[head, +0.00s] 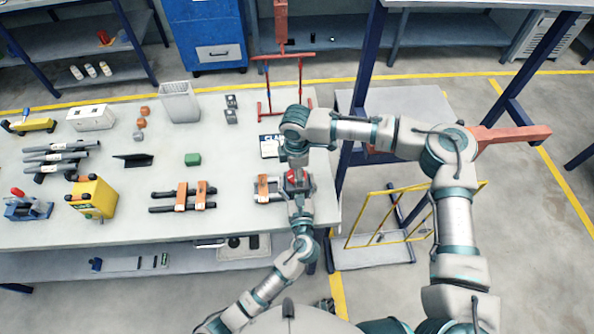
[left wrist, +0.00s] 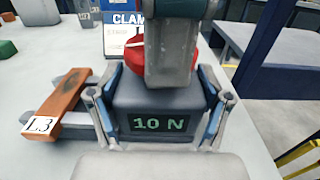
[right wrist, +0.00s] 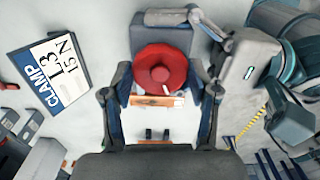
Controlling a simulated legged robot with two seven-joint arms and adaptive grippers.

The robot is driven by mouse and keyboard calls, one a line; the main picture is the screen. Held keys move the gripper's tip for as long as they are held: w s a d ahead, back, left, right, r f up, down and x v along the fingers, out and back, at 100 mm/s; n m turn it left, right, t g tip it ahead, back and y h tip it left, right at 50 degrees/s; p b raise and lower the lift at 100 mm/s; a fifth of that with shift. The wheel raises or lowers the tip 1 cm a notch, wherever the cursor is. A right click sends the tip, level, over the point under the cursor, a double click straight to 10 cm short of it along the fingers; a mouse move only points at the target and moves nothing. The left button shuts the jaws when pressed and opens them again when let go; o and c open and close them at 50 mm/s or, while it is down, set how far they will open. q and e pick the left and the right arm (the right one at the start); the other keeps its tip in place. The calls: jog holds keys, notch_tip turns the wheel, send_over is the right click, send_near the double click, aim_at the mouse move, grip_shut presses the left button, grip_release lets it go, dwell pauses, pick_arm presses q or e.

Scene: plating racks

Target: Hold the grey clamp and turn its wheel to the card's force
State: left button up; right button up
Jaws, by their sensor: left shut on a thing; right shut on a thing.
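The grey clamp (left wrist: 160,98) lies at the table's right end, with a display that reads 10 N. An orange block labelled L3 (left wrist: 55,103) sits on its bars. My left gripper (left wrist: 158,112) is shut on the clamp's grey body, one finger on each side. The red wheel (right wrist: 163,70) has a white mark on its rim. My right gripper (right wrist: 163,88), coming from above, is shut on the wheel; it partly hides the wheel in the left wrist view. The card (right wrist: 48,72) stands behind the clamp and reads CLAMP L3 15 N.
Another clamp with orange blocks (head: 183,196) lies to the left, past it a yellow box (head: 92,197). A green block (head: 192,159) and a wire bin (head: 180,102) stand further back. A red stand (head: 284,95) is behind the card. The table's right edge is close.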

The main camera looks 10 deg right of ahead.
jog(key=shift+w, duration=0.1)
jog(key=o, duration=1.2)
jog(key=shift+c, duration=0.2)
notch_tip(320, 180, up, 12)
jog(key=shift+f, duration=0.1)
